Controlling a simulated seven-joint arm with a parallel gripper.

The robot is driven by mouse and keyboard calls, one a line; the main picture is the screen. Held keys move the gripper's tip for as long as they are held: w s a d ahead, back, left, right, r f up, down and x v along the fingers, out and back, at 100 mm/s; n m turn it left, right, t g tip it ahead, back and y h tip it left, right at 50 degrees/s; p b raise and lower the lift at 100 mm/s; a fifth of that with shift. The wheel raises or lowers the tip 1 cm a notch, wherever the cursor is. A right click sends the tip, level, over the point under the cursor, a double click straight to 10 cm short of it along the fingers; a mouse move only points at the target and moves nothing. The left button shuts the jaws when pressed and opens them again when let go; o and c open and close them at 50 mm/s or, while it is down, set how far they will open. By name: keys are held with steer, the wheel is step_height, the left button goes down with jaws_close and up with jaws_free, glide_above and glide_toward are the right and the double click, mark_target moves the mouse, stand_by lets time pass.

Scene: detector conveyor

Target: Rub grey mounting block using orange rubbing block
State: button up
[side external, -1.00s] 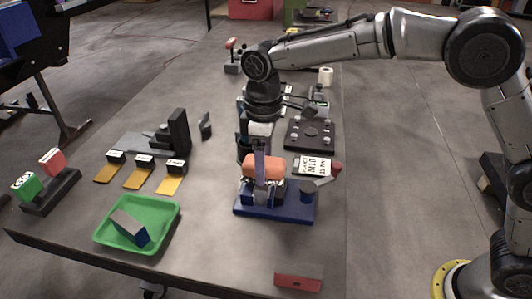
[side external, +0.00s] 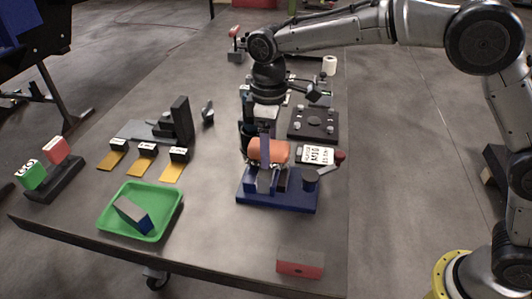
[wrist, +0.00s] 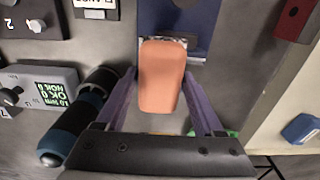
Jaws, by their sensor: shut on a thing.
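The orange rubbing block (side external: 277,152) is held by my gripper (side external: 265,165), above the blue fixture (side external: 262,200) in the side view. In the wrist view the orange block (wrist: 161,78) lies between the two purple fingers of my gripper (wrist: 163,85), which is shut on it. Grey metal, likely the grey mounting block (side external: 281,180), shows low in the fixture, just below the orange block. My fingers and the orange block hide much of it. I cannot tell whether the two blocks touch.
A clamp handle with a red knob (side external: 339,155) stands at the fixture's right. A green tray (side external: 165,224) holding a grey-blue block is at left. A red-fronted block (side external: 300,268) lies near the front edge. A dark knobbed panel (side external: 314,124) is behind.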

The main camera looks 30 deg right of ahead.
steer(key=shift+w+d, duration=0.6)
steer(key=shift+w, duration=0.05)
steer(key=shift+s+r, duration=0.1)
steer(key=shift+r, duration=3.95)
